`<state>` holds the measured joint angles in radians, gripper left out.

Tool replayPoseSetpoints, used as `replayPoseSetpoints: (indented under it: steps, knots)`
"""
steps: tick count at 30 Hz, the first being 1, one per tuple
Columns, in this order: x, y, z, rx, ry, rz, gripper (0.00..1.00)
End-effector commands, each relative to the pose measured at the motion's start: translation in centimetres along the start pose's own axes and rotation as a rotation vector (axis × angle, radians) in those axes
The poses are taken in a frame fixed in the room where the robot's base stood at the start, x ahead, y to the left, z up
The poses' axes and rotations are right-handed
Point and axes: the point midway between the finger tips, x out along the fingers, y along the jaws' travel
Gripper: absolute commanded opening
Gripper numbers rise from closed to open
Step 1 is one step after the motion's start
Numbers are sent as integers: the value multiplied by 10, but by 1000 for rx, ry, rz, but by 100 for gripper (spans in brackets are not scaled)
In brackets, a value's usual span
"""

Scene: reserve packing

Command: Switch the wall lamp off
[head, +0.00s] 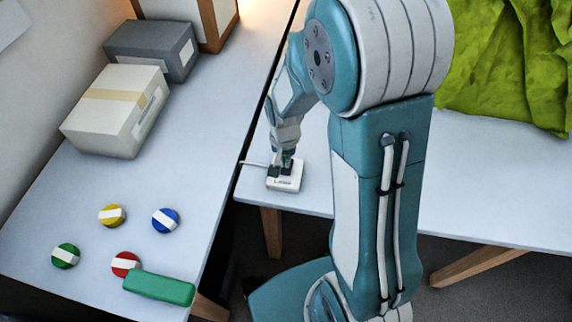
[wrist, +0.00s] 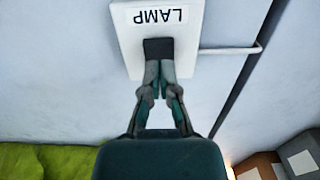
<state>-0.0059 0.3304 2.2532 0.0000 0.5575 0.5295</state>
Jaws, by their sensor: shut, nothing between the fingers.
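A white switch box labelled LAMP (head: 285,182) lies on the table top in the head view, with a cable leaving its side. In the wrist view the switch box (wrist: 124,44) carries a dark rocker (wrist: 158,47). My gripper (wrist: 159,64) is shut and empty, its fingertips at the edge of the dark rocker. They appear to touch it, and hide part of it. In the head view my gripper (head: 285,160) points down onto the box. The lamp itself is not in view; a warm glow shows at the top of the head view.
A left table holds a white box (head: 115,115), a grey box (head: 150,50), round coloured pieces such as a blue one (head: 165,221), and a green block (head: 158,287). A dark gap separates the tables. Green cloth (head: 505,70) lies at the right.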

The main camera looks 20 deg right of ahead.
Motion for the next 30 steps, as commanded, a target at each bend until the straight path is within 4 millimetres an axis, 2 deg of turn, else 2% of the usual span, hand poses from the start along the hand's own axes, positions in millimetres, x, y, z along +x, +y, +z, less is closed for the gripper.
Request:
replayPoseSetpoints:
  steps: [30]
  knots:
    - [13,0,0,0,-1,0,0]
